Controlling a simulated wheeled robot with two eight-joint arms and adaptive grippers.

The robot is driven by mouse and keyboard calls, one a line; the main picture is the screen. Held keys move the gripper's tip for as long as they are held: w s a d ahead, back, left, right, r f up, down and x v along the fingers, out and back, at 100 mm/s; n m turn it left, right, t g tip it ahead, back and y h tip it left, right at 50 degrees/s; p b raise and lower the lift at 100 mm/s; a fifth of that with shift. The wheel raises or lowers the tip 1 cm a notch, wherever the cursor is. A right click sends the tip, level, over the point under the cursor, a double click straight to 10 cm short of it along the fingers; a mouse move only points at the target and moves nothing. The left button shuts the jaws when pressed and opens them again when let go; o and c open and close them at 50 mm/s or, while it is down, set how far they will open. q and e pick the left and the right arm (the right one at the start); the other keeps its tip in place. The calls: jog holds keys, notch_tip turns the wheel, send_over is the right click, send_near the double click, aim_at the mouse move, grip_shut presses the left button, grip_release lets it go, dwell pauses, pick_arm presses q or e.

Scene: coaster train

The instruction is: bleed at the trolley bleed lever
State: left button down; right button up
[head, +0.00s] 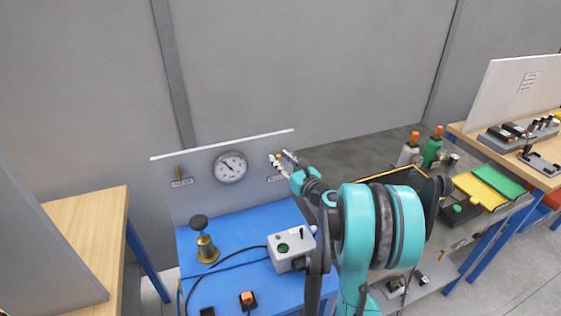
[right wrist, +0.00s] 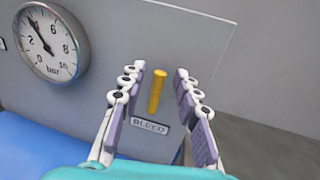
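The yellow bleed lever (right wrist: 157,91) stands out from the grey panel above a label reading BLEED (right wrist: 150,124). It looks close to upright, leaning slightly. My right gripper (right wrist: 161,80) is open, with one finger on each side of the lever and gaps showing on both sides. In the head view my right gripper (head: 283,163) is at the right end of the trolley's back panel (head: 199,205), where it hides the lever. The pressure gauge (head: 230,167) sits on the panel to the left; it also shows in the right wrist view (right wrist: 52,43). My left gripper is out of view.
On the blue trolley top (head: 231,226) stand a brass valve with a black knob (head: 205,242), a grey box with a green button (head: 290,249) and an orange switch (head: 248,300). Another small fitting (head: 180,177) is on the panel's left. A bench with bottles (head: 431,148) stands right.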

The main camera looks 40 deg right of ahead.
jog(key=shift+w, duration=0.2)
grip_shut()
